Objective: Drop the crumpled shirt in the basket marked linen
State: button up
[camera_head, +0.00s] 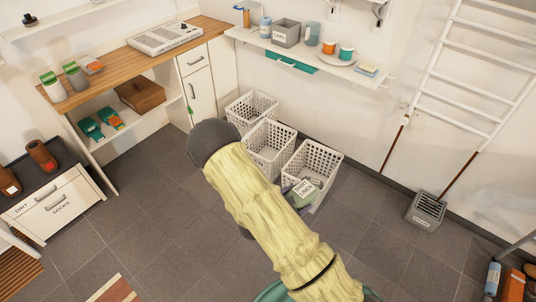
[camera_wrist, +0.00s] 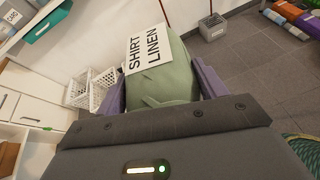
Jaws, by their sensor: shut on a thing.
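The crumpled shirt is a pale green bundle with a white tag reading "SHIRT LINEN"; in the wrist view the shirt (camera_wrist: 165,88) fills the space between my purple fingers. My gripper (camera_wrist: 162,82) is shut on it. In the head view the tag and part of the shirt (camera_head: 299,199) show beside my arm, which hides most of the gripper. Three white lattice baskets stand in a row by the wall: a far one (camera_head: 252,101), a middle one (camera_head: 270,130) and a near one (camera_head: 325,160). The shirt overlaps the near basket's front in the picture. No basket marking is readable.
A wall shelf (camera_head: 300,56) with cups and a grey box hangs above the baskets. A wooden-topped counter (camera_head: 120,62) stands left. A grey slotted box (camera_head: 425,211) and a white ladder rack (camera_head: 458,75) are right. Grey floor (camera_head: 370,235) between is clear.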

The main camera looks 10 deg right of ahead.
jog(key=shift+d, duration=0.1)
dwell(0.3)
jog(key=shift+w+d+f+n+t+y+p, duration=0.15)
jog(key=shift+w+d+n+t+y+p, duration=0.5)
jog(key=shift+n+t+y, duration=0.25)
jog(key=n+y, duration=0.1)
jog(key=f+n+t+y+p, duration=0.1)
jog(key=shift+w+d+n+t, duration=0.1)
jog(key=shift+w+n+t, duration=0.2)
jog(key=shift+w, duration=0.1)
jog(key=f+n+y, duration=0.1)
jog(key=y, duration=0.1)
jog(key=s+a+f+n+t+y+p, duration=0.1)
jog(key=n+y, duration=0.1)
jog(key=f+n+y+p, duration=0.1)
jog(key=f+n+y, duration=0.1)
jog(key=shift+s+a+f+t, duration=0.1)
jog(key=shift+s+a+t, duration=0.15)
jog(key=shift+t, duration=0.15)
jog(key=shift+s+a+f+n+y, duration=0.1)
jog(key=shift+s+f+n+y, duration=0.15)
jog(key=shift+f+n+y, duration=0.2)
jog(key=shift+r, duration=0.1)
